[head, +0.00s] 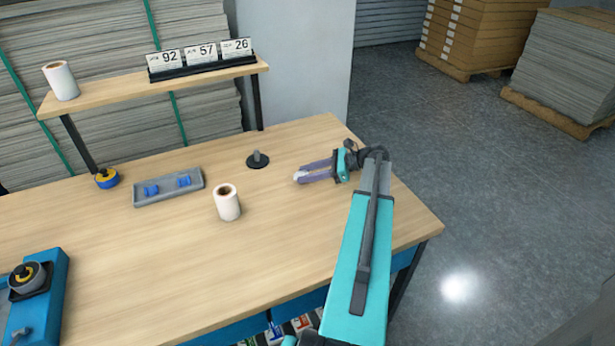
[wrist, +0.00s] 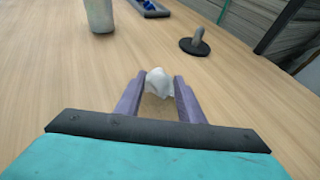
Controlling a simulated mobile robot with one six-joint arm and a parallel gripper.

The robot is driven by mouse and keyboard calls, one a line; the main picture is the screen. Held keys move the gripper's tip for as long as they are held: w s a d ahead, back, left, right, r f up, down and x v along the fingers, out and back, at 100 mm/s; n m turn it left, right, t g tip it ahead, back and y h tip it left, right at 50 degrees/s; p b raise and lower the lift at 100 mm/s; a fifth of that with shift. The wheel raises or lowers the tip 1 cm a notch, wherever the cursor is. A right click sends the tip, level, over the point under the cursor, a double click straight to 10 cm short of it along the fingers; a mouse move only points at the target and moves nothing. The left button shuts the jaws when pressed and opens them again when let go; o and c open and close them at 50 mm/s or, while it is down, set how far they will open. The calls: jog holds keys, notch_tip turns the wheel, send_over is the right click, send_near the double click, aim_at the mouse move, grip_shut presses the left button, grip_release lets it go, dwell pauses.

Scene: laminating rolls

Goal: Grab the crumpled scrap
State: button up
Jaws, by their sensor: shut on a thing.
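The crumpled scrap (wrist: 159,82) is a small white, creased lump between the tips of my gripper's two purple fingers in the wrist view. My gripper (head: 300,174) is shut on it, low over the right part of the wooden table. In the head view only a small pale bit of the scrap (head: 299,176) shows at the fingertips, and the fingers hide the rest. I cannot tell whether the scrap touches the table top.
A dark round base with a short peg (head: 257,160) stands just beyond my gripper. A white roll (head: 227,203) stands to its left. A grey tray (head: 168,189) holds blue pieces. A raised shelf (head: 150,86) runs along the back. The table's front middle is clear.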

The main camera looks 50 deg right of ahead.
jog(key=shift+r, duration=0.4)
jog(key=shift+s+a+r+b, duration=0.3)
jog(key=shift+s+r+b, duration=0.05)
jog(key=shift+r, duration=0.35)
jog(key=s+a, duration=0.2)
jog(key=s, duration=0.1)
jog(key=s+a+r+b, duration=0.1)
jog(key=s+a, duration=0.2)
jog(key=s, duration=0.1)
jog(key=s+a+b, duration=0.1)
jog(key=s+a, duration=0.2)
jog(key=shift+s+r, duration=0.15)
jog(key=shift+s, duration=0.1)
jog(key=shift+s+a+r, duration=0.1)
jog(key=shift+s+a, duration=0.4)
jog(key=shift+s, duration=0.3)
